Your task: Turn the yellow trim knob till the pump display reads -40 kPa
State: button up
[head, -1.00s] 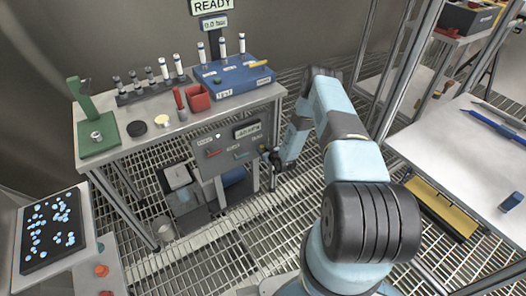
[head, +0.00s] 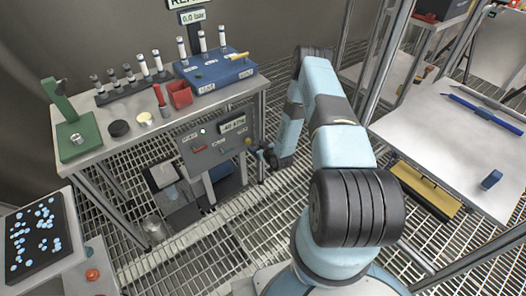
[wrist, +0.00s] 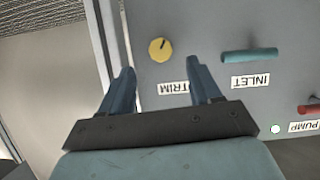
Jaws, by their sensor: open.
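The yellow trim knob (wrist: 160,49) sits on the grey pump panel (wrist: 210,22) above the TRIM label, with a dark pointer mark on its face. In the head view the knob (head: 248,141) shows at the panel's right edge. The pump display (head: 233,124) appears to read -40 kPa, in small text. My gripper (wrist: 161,66) is open and empty, its two blue-grey fingertips apart on either side below the knob and not closed on it. In the head view my gripper (head: 266,157) is just right of the panel, clear of the knob.
The INLET handle (wrist: 249,55) and a red PUMP handle (wrist: 309,108) are right of the knob in the wrist view. A bench (head: 130,146) with a blue tube block (head: 215,75) stands above the panel. A white table (head: 440,130) is at the right.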

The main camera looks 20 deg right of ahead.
jog(key=v, duration=0.6)
jog(key=shift+s, duration=0.2)
